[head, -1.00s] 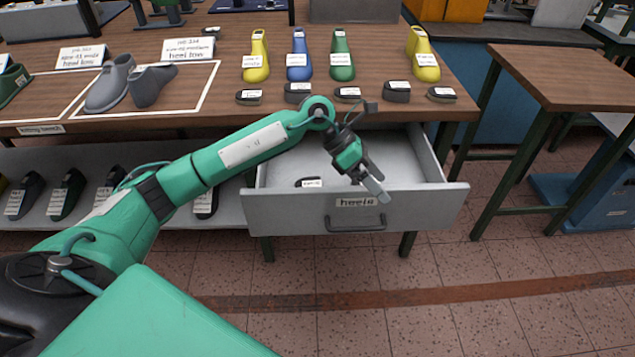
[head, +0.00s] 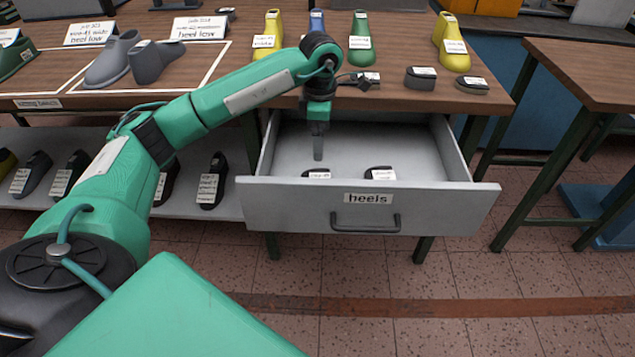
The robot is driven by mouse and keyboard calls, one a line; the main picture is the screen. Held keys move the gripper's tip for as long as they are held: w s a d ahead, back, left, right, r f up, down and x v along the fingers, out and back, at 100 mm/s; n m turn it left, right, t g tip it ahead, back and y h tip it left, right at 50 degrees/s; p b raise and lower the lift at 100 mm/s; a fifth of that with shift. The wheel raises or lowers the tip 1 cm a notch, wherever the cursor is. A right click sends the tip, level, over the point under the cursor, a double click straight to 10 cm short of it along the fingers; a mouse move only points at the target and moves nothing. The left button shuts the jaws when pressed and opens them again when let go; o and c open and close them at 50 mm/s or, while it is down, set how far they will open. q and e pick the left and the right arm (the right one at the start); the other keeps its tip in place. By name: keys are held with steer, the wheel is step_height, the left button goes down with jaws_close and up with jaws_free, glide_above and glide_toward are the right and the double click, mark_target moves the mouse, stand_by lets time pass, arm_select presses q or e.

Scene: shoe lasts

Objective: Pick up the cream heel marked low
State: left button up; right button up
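My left gripper (head: 318,155) hangs fingers down inside the open grey drawer (head: 285,205), which is labelled "heels". It is seen edge-on, so its opening is not clear. Just below its fingertips lies a small dark heel (head: 317,170) with a white label. A second dark heel (head: 378,169) with a white label lies to its right in the drawer. The gripper appears apart from both. I cannot read these labels, and no heel looks clearly cream. My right gripper is out of view.
Dark heels (head: 420,80) lie along the table's front edge, above the drawer; my arm covers part of that row. Yellow (head: 452,48) and green (head: 360,45) lasts stand behind. Grey lasts (head: 113,62) stand at left. The drawer's right side is clear.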

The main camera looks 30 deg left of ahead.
arm_select(q)
glide_above(322, 174)
steer(key=s, duration=0.1)
step_height(322, 174, down, 6)
steer(key=shift+f, duration=0.2)
steer(key=shift+s+d+f+b, duration=0.1)
steer(key=shift+d+f+b, duration=0.1)
steer(key=shift+f, duration=1.3)
steer(key=shift+d+f+b, duration=0.1)
steer(key=shift+f+b, duration=0.05)
steer(key=shift+f, duration=1.3)
steer(key=shift+c, duration=0.4)
steer(key=c, duration=1)
